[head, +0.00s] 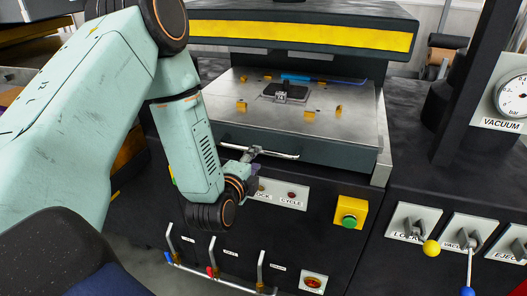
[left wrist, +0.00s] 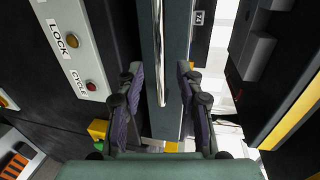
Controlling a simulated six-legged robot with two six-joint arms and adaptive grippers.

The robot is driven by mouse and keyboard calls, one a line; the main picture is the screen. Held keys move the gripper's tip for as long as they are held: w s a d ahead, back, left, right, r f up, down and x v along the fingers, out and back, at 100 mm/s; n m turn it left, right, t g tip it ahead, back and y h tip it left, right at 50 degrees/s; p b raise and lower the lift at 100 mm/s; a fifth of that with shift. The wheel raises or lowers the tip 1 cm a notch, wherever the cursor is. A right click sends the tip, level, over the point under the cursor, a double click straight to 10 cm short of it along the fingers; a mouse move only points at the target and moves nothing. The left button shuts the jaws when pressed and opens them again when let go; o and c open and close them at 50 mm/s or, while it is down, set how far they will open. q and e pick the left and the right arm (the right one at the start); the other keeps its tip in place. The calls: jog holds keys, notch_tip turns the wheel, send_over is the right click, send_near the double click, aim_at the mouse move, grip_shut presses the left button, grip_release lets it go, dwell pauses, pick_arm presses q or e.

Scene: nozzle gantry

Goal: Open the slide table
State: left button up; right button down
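The slide table (head: 330,125) is a pale metal plate with a dark front face, below the yellow-striped upper part of the machine. Its silver bar handle (head: 277,153) runs along the front; the bar also shows upright in the left wrist view (left wrist: 159,45). My left gripper (head: 251,158) is at the handle and hides part of it. In the left wrist view, the left gripper (left wrist: 160,80) has its two purple-padded fingers apart, one on each side of the handle and dark front. Gaps show, so it does not look clamped. My right gripper is not in view.
Several yellow blocks (head: 309,115), a small central fixture (head: 281,93) and a blue tool (head: 310,78) sit on the plate. Below are the LOCK/CYCLE panel (head: 285,194), a green button (head: 349,220) and several levers (head: 212,255). A vacuum gauge (head: 512,97) stands right.

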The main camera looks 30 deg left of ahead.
pick_arm(q)
jog(key=x, duration=0.7)
jog(key=shift+s+a+b, duration=0.1)
jog(key=shift+b, duration=0.25)
jog(key=shift+s+a, duration=0.35)
jog(key=shift+s, duration=0.05)
jog(key=shift+w+d, duration=0.3)
jog(key=shift+w, duration=0.05)
jog(key=c, duration=0.5)
jog(key=shift+s+a, duration=0.15)
jog(key=shift+a, duration=0.05)
grip_shut()
jog(key=shift+d, duration=0.1)
